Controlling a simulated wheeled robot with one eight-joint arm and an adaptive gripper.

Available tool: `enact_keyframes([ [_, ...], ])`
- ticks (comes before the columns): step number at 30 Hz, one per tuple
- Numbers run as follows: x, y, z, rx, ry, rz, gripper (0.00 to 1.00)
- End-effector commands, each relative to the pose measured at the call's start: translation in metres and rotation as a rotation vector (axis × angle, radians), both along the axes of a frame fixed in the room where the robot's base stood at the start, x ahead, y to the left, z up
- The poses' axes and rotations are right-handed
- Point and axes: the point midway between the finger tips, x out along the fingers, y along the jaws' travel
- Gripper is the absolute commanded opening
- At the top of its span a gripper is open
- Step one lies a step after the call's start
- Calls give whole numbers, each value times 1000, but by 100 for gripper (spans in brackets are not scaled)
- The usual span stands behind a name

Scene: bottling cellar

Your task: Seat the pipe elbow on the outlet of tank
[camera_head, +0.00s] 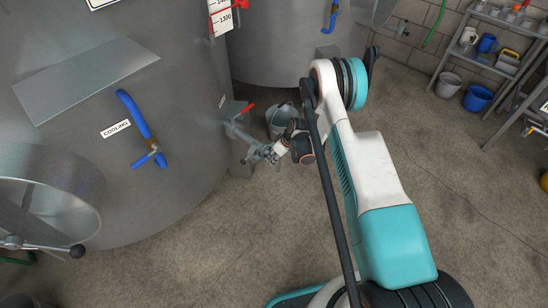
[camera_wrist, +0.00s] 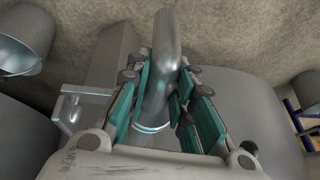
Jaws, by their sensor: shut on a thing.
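The pipe elbow (camera_wrist: 167,50) is a smooth, bent grey metal tube with a bright ring at its lower end. In the wrist view my gripper (camera_wrist: 162,100) is shut on it, with teal pads on both sides. The elbow is small and partly hidden there. I cannot tell whether it touches the outlet.
A blue-handled valve (camera_head: 138,118) and an open round hatch (camera_head: 60,205) stick out from the tank. Shelves (camera_head: 480,55) with buckets are at the right. The floor between is mostly clear.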

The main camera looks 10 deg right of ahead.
Motion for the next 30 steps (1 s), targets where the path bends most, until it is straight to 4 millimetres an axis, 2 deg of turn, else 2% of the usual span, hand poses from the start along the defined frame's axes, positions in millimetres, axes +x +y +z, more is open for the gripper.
enact_keyframes([
  [1, 0, 0, 0, 0, 0, 0, 28],
  [3, 0, 0, 0, 0, 0, 0, 44],
  [4, 0, 0, 0, 0, 0, 0, 45],
  [17, -1, -2, 6, 0, 0, 0, 45],
  [23, -8, -12, 33, -1, 0, -1, 45],
  [30, -19, -27, 74, -1, 0, -1, 45],
])
